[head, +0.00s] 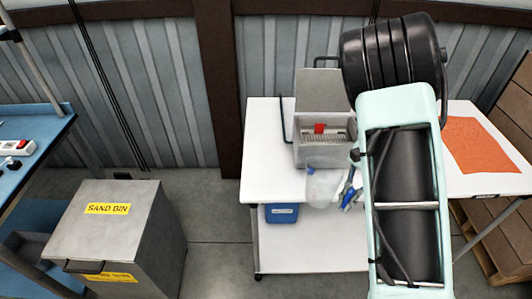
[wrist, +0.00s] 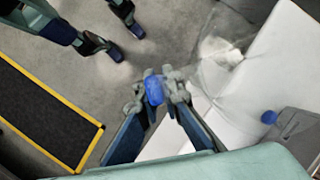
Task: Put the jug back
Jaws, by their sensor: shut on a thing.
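A clear, see-through jug (head: 322,184) shows in the head view in front of the white table's front edge, below the grey box. In the wrist view its faint clear body (wrist: 212,62) spreads up and right of the fingers. My gripper (head: 349,190) is at the jug's right side. In the wrist view my gripper (wrist: 154,90) is shut on a blue part between its fingertips, which looks like the jug's handle. The jug seems held clear of the tabletop, roughly upright; its exact tilt is hard to tell.
The white table (head: 268,180) carries an open grey box (head: 309,154) with a red item (head: 320,128) inside, and an orange sheet (head: 482,144). A blue container (head: 281,213) sits on the lower shelf. A sand bin (head: 105,235) stands left, with open floor between.

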